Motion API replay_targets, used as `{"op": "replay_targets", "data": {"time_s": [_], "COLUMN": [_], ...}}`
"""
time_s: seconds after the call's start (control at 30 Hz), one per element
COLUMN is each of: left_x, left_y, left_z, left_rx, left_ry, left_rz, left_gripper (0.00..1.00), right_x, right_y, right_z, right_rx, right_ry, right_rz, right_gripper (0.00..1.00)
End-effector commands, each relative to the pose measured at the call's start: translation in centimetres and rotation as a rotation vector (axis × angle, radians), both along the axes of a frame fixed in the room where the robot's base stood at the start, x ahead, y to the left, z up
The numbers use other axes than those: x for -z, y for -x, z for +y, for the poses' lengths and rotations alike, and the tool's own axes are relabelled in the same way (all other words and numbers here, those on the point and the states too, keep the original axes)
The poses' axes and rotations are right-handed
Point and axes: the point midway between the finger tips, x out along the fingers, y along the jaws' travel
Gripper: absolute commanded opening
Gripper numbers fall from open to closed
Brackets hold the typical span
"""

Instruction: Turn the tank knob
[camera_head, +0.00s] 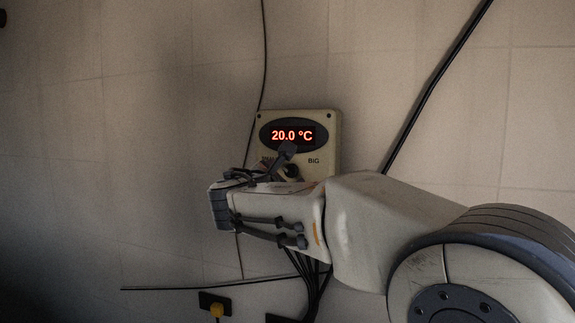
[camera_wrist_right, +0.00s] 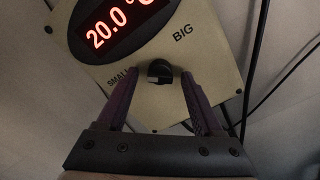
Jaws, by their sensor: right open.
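The tank's control panel (camera_head: 328,130) is a beige box on the tiled wall, with a red display (camera_head: 292,135) reading 20.0 °C. Its black knob (camera_head: 291,171) is partly hidden behind my right gripper (camera_head: 283,158) in the head view. In the right wrist view, the knob (camera_wrist_right: 159,71) sits between the words SMALL and BIG, with a light mark on its face. My right gripper's two purplish fingers (camera_wrist_right: 159,88) are open, one on each side of the knob, with gaps on both sides. I cannot tell how far the fingertips are from the panel. My left gripper is not in view.
A black cable (camera_head: 264,60) runs down the wall to the panel, and a thicker one (camera_head: 437,85) slants at the right. Several cables hang below the panel. A yellow knob on a dark plate (camera_head: 216,308) is at the bottom.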

Motion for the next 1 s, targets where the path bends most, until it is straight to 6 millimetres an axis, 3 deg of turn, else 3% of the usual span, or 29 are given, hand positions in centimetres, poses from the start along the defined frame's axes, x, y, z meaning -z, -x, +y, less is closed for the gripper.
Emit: {"op": "replay_targets", "data": {"time_s": [0.33, 0.37, 0.5, 0.53, 0.77, 1.0], "left_x": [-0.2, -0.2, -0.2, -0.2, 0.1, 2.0], "left_y": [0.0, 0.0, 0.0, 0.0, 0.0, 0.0], "left_z": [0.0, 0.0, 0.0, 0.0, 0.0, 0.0], "left_rx": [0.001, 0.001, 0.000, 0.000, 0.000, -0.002], "left_ry": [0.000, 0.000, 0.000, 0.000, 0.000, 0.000], "left_rz": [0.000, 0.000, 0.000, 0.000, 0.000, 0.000], "left_gripper": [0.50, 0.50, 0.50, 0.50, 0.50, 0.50], "right_x": [0.0, 0.0, 0.0, 0.0, 0.2, 0.5], "right_y": [-0.5, -0.5, -0.5, -0.5, -0.5, -0.5], "right_z": [-0.2, -0.2, -0.2, -0.2, -0.2, -0.2], "right_rx": [-0.001, -0.001, 0.000, 0.000, 0.000, 0.001], "right_ry": [-0.001, -0.002, -0.001, -0.001, -0.011, -0.093], "right_rz": [-0.001, -0.001, 0.000, 0.000, -0.004, -0.030], "right_gripper": [0.68, 0.61, 0.07, 0.00, 0.00, 0.00]}}
